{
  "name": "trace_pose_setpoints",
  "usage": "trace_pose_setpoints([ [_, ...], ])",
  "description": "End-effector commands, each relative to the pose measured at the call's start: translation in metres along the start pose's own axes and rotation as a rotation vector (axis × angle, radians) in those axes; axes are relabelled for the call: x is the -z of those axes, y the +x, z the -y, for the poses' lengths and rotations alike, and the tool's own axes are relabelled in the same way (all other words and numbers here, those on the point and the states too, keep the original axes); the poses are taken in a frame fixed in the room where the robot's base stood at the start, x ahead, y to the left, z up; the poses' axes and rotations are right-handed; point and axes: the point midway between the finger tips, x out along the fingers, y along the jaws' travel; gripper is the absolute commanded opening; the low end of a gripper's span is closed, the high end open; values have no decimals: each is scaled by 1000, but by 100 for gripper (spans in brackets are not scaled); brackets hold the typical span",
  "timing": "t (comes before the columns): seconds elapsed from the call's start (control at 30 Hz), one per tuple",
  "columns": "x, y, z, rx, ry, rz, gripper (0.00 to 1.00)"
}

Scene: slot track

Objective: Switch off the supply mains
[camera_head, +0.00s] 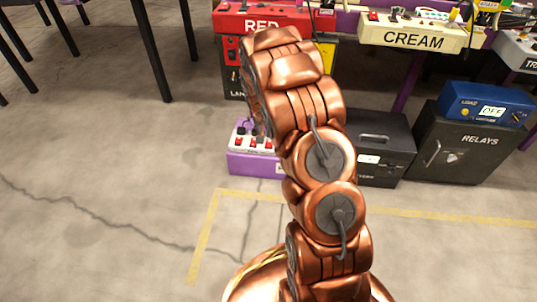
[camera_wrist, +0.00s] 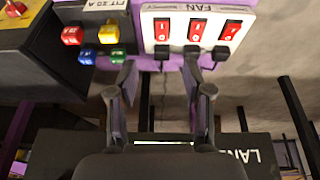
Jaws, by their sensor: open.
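A purple box (camera_head: 248,163) with a white top bearing red rocker switches (camera_head: 253,143) stands on the floor in the head view, partly behind my arm. The wrist view shows a white switch panel (camera_wrist: 176,14) labelled FAN, with three red rockers (camera_wrist: 194,30) in a row. Beside it are red, blue, yellow and green blocks (camera_wrist: 108,35) under a "20 A" label. My gripper (camera_wrist: 159,67) is open and empty, its two fingers apart just below the panel's edge in the wrist view. No label reading supply mains is legible. Rocker positions are too small to judge.
A red unit (camera_head: 262,20) and a cream unit (camera_head: 412,36) sit on a purple bench behind. The floor left and in front is clear.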

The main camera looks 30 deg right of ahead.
Motion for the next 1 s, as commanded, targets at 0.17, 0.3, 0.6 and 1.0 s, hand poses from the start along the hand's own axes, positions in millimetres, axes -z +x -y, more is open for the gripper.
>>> trace_pose_setpoints([
  [0.17,-3,54,0,12,28,-17,50],
  [0.3,-1,64,1,18,37,-24,50],
  [0.6,0,89,2,19,37,-25,50],
  [1.0,1,139,2,18,37,-25,50],
])
